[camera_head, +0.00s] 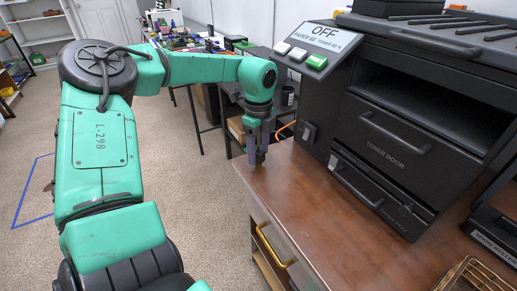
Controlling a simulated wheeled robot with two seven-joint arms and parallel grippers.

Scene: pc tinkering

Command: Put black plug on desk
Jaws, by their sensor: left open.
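My left gripper (257,158) points down over the far left corner of the brown wooden desk (330,225), its fingertips close to the desk top. It is open. I cannot make out a black plug for certain; anything small and dark between or behind the fingers blends in with them. My right gripper is not in view.
A wire basket (474,276) is at the front right. The desk's left front half is clear. A cluttered table (185,42) stands behind.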

